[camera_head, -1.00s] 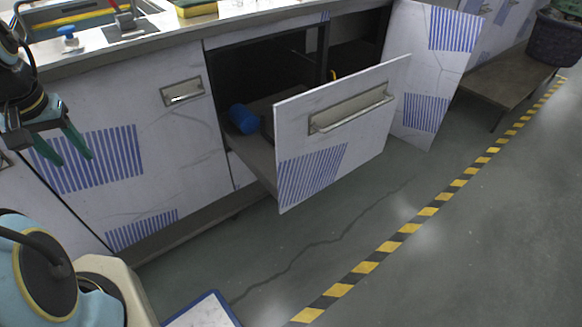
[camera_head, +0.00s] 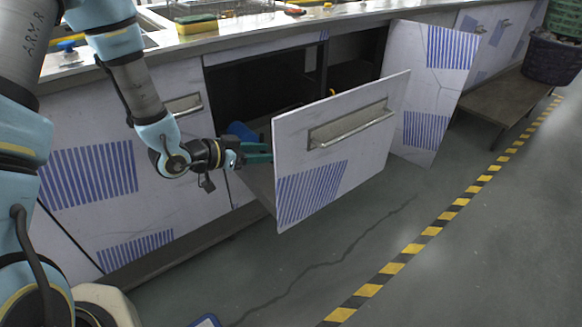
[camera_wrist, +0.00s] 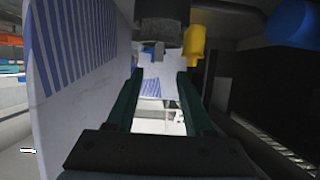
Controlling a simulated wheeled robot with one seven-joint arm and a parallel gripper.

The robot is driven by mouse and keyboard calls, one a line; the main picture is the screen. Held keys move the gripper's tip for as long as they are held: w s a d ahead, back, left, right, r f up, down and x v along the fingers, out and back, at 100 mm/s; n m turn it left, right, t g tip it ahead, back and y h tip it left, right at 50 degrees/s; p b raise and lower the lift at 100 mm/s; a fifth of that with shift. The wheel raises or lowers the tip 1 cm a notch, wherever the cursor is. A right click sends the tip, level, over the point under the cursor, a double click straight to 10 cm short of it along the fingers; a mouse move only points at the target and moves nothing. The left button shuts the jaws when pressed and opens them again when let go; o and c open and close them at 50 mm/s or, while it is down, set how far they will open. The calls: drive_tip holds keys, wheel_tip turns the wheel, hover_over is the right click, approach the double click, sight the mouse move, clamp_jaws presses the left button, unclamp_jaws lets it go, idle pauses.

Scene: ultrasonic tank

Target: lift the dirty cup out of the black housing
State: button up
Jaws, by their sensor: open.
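My gripper (camera_head: 268,153) is open and sits over the open drawer, just behind its front panel. In the wrist view its two green fingers (camera_wrist: 160,76) are apart, with nothing held between them. A dark grey cylindrical thing (camera_wrist: 162,10) shows just ahead of the fingertips, with a yellow piece (camera_wrist: 195,45) beside it. I cannot tell surely whether these are the black housing and the dirty cup. A blue cylinder (camera_wrist: 293,22) lies off to the upper right; in the head view it (camera_head: 240,130) is partly hidden behind my gripper.
The drawer front (camera_head: 330,140) stands close to my gripper, striped white and blue; it also fills the left of the wrist view (camera_wrist: 70,70). The counter (camera_head: 220,30) overhangs behind. A tilted panel (camera_head: 430,85) stands at right. The floor in front (camera_head: 330,240) is clear.

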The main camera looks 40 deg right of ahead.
drive_tip(key=x, duration=0.9)
drive_tip(key=shift+s, duration=0.1)
clamp_jaws()
idle(1.3)
